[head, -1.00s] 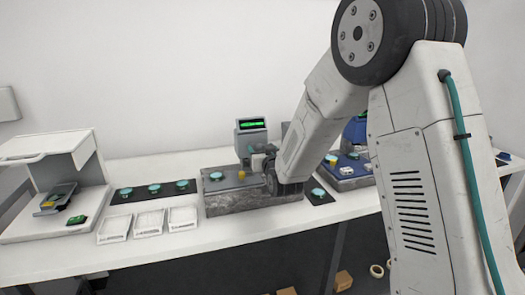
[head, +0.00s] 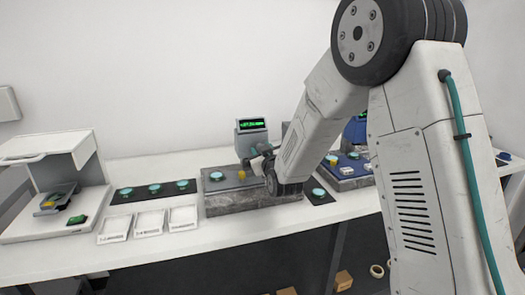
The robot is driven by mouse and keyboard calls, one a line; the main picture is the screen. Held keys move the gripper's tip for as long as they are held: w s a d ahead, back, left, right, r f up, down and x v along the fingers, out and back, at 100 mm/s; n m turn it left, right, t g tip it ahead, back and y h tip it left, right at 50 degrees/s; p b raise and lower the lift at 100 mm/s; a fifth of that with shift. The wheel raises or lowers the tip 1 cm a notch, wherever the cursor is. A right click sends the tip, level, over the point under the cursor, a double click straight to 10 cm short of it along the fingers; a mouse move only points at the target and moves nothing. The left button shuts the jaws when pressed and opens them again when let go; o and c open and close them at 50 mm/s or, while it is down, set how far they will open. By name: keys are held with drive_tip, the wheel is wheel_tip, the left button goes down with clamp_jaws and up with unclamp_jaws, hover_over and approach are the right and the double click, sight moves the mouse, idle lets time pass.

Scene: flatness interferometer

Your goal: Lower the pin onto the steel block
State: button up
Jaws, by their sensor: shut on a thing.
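The gauge (head: 251,126) with a green-lit display stands behind a grey stone plate (head: 250,205). My gripper (head: 263,155) is at the gauge's dark front part, above the plate, largely covered by my wrist. It is shut on the pin, which is too small and too covered to make out. A small yellow block (head: 241,175) and a teal disc (head: 216,176) sit on the plate, left of my gripper. I cannot pick out the steel block; my wrist covers the plate's right part. Contact between pin and block cannot be seen.
A black strip with several teal discs (head: 154,188) and white trays (head: 150,222) lie left of the plate. A white stand (head: 45,165) is at far left. A dark mat with a disc (head: 318,193) and a blue tray (head: 345,170) are close right of my wrist.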

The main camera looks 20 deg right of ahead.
drive_tip(key=n, duration=0.4)
drive_tip(key=shift+a+n, duration=0.1)
drive_tip(key=shift+n, duration=0.2)
drive_tip(key=n, duration=0.4)
drive_tip(key=shift+f+n, duration=0.15)
drive_tip(key=shift+n, duration=0.15)
drive_tip(key=n, duration=0.4)
drive_tip(key=shift+f, duration=0.1)
drive_tip(key=shift+n, duration=2.1)
drive_tip(key=shift+f, duration=0.1)
drive_tip(key=o, duration=1)
drive_tip(key=shift+c, duration=0.2)
